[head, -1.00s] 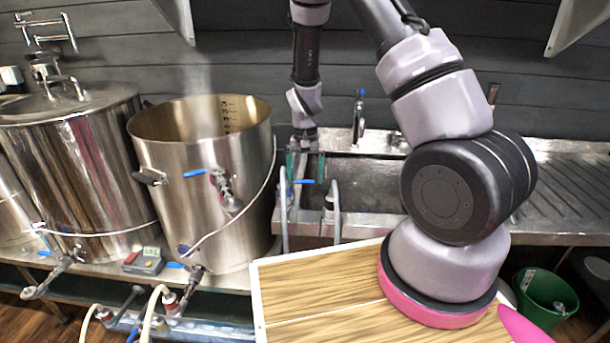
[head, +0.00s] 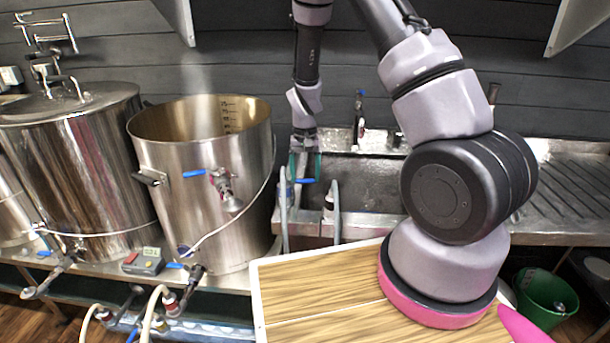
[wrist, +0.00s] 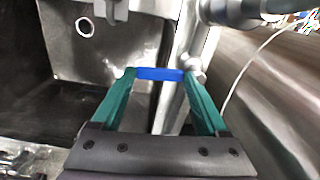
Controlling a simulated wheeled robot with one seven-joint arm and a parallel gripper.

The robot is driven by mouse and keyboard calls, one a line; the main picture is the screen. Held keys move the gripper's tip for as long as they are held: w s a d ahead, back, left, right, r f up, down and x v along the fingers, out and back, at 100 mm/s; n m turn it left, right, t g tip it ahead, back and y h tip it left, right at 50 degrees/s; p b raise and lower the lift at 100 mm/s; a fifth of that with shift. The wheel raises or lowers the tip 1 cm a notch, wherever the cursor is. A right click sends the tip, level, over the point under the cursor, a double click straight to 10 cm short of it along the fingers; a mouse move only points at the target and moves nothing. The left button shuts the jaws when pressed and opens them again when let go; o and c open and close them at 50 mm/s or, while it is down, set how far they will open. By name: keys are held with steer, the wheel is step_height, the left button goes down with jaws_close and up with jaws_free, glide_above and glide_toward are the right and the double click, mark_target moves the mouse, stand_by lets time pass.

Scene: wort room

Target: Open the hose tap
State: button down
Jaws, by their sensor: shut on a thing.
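The hose tap's blue lever (head: 305,181) is at the front left of the steel sink, by the pot. In the wrist view the blue lever (wrist: 160,74) lies crosswise between my two green fingertips, its ends against them. My gripper (head: 305,170) points down from above and is shut on the lever; it also shows in the wrist view (wrist: 158,76). The tap body below is partly hidden. I cannot tell from the lever whether water runs.
A tall open steel pot (head: 195,235) stands just left of my gripper, with its own blue-handled valve. Grey hoses (head: 332,212) rise at the sink's front. The sink basin (head: 365,185) behind looks empty. A wooden board (head: 320,300) is in front.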

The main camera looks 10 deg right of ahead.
steer(key=w+n, duration=0.1)
steer(key=n, duration=0.3)
steer(key=w+a+n, duration=0.1)
steer(key=w+n, duration=0.1)
steer(key=n, duration=0.2)
steer(key=w+n, duration=0.2)
steer(key=n, duration=0.2)
steer(key=shift+a, duration=0.3)
steer(key=shift+w+a+n, duration=0.25)
steer(key=shift+a+n, duration=0.2)
steer(key=shift+n, duration=0.75)
steer(key=shift+w+a+n, duration=0.2)
steer(key=shift+a+n, duration=0.2)
steer(key=shift+n, duration=0.8)
jaws_free()
step_height(320, 180, up, 11)
steer(key=shift+a, duration=0.1)
